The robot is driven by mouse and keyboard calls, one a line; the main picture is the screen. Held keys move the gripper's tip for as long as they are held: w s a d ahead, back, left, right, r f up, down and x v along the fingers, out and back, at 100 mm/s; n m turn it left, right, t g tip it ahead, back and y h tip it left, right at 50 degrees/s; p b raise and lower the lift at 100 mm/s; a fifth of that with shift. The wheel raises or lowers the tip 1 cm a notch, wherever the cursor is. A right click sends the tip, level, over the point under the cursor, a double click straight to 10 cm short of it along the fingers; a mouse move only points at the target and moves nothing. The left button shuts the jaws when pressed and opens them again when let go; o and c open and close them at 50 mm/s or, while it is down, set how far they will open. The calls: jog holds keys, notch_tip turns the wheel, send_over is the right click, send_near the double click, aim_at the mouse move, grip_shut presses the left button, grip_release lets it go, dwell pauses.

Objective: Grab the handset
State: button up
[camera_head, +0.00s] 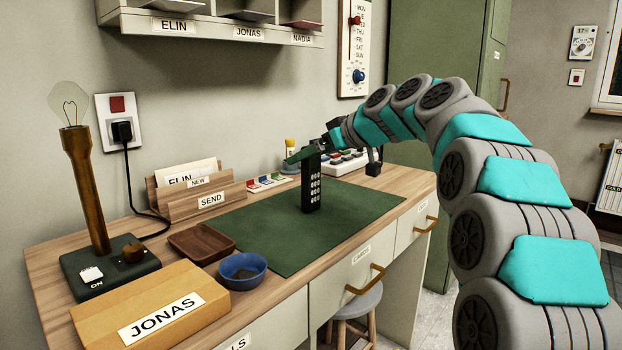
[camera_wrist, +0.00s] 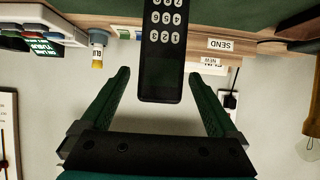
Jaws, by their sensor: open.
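The handset (camera_head: 312,190) is black with pale number keys. It stands upright on the green desk mat (camera_head: 260,240). In the wrist view the handset (camera_wrist: 162,72) shows upside down, between the two green fingers. My gripper (camera_head: 305,155) is at the handset's top end in the head view, and its fingers partly cover that end. In the wrist view my gripper (camera_wrist: 159,74) is open, with a visible gap between each finger and the handset's sides.
Behind the mat are a letter holder marked SEND (camera_head: 210,200), small coloured cards (camera_head: 268,183) and a white device with coloured buttons (camera_head: 345,162). A lamp (camera_head: 88,195), wooden tray (camera_head: 202,243), blue bowl (camera_head: 242,271) and JONAS box (camera_head: 150,308) stand left. The mat's front is clear.

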jog(key=shift+c, duration=0.3)
grip_shut()
dwell(0.5)
